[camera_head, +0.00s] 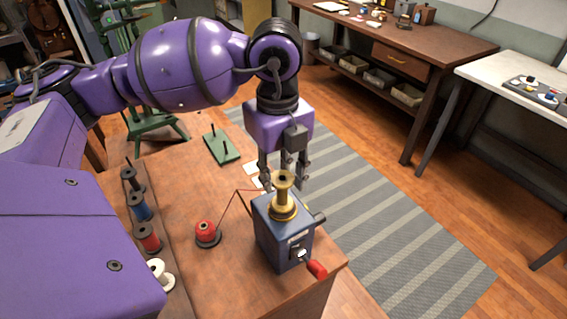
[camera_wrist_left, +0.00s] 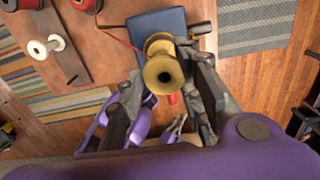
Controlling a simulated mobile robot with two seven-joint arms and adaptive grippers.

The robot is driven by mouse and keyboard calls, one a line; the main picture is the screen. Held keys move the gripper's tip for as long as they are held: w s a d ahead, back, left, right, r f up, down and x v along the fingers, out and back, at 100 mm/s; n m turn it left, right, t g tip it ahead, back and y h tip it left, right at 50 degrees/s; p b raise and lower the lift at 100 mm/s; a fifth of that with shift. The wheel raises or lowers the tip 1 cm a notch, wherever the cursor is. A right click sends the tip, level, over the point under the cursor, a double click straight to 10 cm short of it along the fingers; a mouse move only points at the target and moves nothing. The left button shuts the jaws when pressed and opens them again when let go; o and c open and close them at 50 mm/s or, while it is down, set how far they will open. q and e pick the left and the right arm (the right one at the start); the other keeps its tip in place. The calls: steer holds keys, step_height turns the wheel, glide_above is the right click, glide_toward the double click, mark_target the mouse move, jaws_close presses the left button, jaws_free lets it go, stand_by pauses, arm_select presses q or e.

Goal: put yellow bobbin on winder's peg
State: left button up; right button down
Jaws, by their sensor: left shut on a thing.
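The yellow bobbin (camera_head: 283,181) stands upright over the top of the blue winder (camera_head: 268,225), directly above its brass disc (camera_head: 284,212). I cannot tell whether the peg is inside the bobbin; the peg is hidden. The winder has a crank with a red handle (camera_head: 317,269) at its front. My left gripper (camera_head: 284,180) reaches down behind the bobbin, fingers to either side, and is shut on it. In the left wrist view the bobbin (camera_wrist_left: 163,72) shows its dark bore between the fingers, with the winder (camera_wrist_left: 158,22) beyond. My right gripper is not in view.
A red spool (camera_head: 206,232) stands left of the winder, its thread running toward the winder. Several spools, including a white one (camera_head: 160,274), line the table's left side. A green pegged board (camera_head: 221,147) lies at the back. The winder is near the table's right edge.

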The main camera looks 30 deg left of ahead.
arm_select(q)
steer(key=shift+f, duration=0.35)
steer(key=o, duration=0.9)
step_height(320, 180, up, 12)
steer(key=shift+s, duration=0.1)
stand_by(0.6)
